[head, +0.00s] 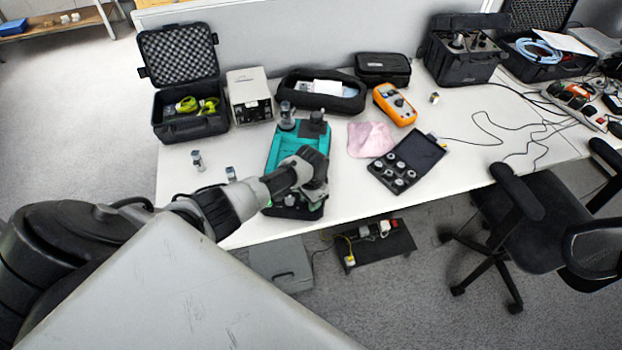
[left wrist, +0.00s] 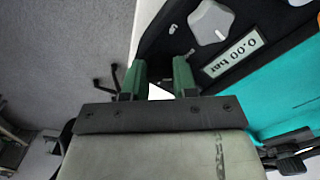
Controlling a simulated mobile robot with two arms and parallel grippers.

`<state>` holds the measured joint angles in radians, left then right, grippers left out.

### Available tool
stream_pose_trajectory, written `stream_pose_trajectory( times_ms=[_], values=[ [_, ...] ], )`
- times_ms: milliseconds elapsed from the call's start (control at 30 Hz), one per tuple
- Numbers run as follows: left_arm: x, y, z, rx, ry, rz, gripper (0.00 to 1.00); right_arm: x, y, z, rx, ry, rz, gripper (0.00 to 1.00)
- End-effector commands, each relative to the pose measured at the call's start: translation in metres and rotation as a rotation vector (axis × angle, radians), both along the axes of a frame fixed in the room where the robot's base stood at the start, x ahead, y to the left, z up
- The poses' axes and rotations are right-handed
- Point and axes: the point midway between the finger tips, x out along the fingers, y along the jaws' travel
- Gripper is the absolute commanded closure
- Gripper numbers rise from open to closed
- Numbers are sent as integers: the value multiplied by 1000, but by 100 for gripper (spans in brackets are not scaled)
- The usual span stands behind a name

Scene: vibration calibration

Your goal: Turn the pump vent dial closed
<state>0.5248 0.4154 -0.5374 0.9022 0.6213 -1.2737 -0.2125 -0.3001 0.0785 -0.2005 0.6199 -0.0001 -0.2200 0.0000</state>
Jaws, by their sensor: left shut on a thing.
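The pump (head: 280,150) is a teal and black unit on the white table, partly hidden behind my left arm. My left gripper (head: 291,199) is low over the pump's front end. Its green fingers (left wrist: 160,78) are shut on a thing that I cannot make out. Whether the grey dial is the vent dial is unclear. My right gripper is out of view.
A black case with foam lid (head: 190,127), a beige box (head: 250,98) and an orange meter (head: 394,104) stand behind. A case of small parts (head: 397,178) and a pink cloth (head: 369,139) lie to the right. A chair (head: 530,205) stands at the front right.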

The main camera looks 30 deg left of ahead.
Motion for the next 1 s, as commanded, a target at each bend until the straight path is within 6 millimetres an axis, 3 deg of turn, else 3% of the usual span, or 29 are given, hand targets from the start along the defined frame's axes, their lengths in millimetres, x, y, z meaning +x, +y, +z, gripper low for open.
stream_pose_trajectory(
  times_ms=[633, 667, 700, 1000],
  values=[
    [1, 0, 1, 0, -3, 47, 96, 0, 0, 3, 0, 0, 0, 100],
    [1, 0, 1, 0, -3, 47, 68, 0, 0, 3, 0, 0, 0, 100],
    [1, 0, 1, 0, -2, 47, 62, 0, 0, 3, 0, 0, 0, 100],
    [1, 0, 2, -1, -2, 46, 62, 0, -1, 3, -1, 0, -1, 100]
  ],
)
